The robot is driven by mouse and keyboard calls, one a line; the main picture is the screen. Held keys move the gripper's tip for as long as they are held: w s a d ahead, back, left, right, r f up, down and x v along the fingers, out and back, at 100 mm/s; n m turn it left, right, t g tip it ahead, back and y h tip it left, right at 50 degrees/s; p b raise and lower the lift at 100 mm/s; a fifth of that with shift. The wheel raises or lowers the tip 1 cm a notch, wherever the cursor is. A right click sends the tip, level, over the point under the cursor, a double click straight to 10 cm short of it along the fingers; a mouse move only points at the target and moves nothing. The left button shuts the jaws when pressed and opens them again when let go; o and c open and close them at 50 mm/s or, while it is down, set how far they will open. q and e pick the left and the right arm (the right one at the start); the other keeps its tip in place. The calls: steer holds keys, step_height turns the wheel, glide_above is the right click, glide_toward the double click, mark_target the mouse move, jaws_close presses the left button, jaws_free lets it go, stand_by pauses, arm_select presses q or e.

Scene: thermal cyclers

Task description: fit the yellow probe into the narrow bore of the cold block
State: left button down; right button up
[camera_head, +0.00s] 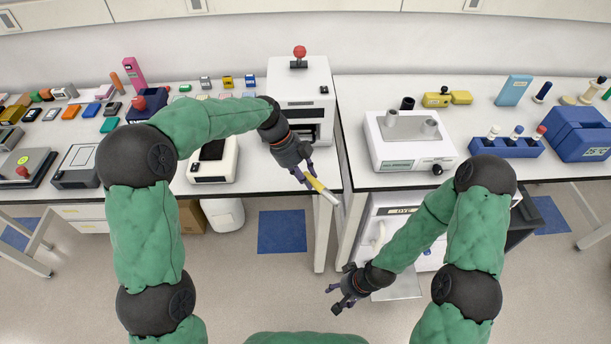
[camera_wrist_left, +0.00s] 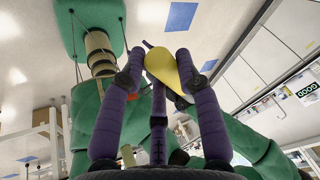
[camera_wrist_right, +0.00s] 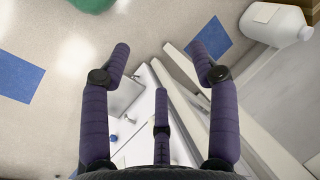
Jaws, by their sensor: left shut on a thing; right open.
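The yellow probe (camera_head: 318,185) has a pale tip that points down and right in the head view. My left gripper (camera_head: 306,176) is shut on it and holds it in the air in front of the left bench's edge. In the left wrist view the probe's yellow body (camera_wrist_left: 162,67) lies between the fingertips. A white unit (camera_head: 408,155) on the right bench bears a grey plate with two upright grey cylinders; it may be the cold block, but I cannot make out a narrow bore. My right gripper (camera_head: 336,298) is open and empty, low in front of the benches.
A tall white machine with a red knob (camera_head: 301,85) stands at the left bench's right end. A gap separates the benches. A blue rack (camera_head: 506,147) with capped tubes and a blue box (camera_head: 583,134) stand at right. Many small items crowd the left bench.

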steer(key=s, duration=0.1)
steer(key=s+f, duration=0.1)
steer(key=shift+s+a+m, duration=0.15)
steer(key=shift+s+m, duration=0.15)
steer(key=shift+m, duration=0.1)
steer(key=shift+w, duration=0.15)
steer(key=w+d+r+n+t, duration=0.15)
steer(key=w+r+n, duration=0.45)
steer(key=w+r, duration=1.15)
steer(key=w+r+n, duration=0.1)
steer(key=r+n, duration=0.1)
steer(key=r, duration=0.8)
steer(key=w+a+r+n, duration=0.1)
steer(key=w+r+n, duration=0.1)
steer(key=r, duration=0.9)
steer(key=shift+r+n+y, duration=0.25)
steer(key=shift+n+y, duration=0.05)
steer(key=shift+y, duration=0.1)
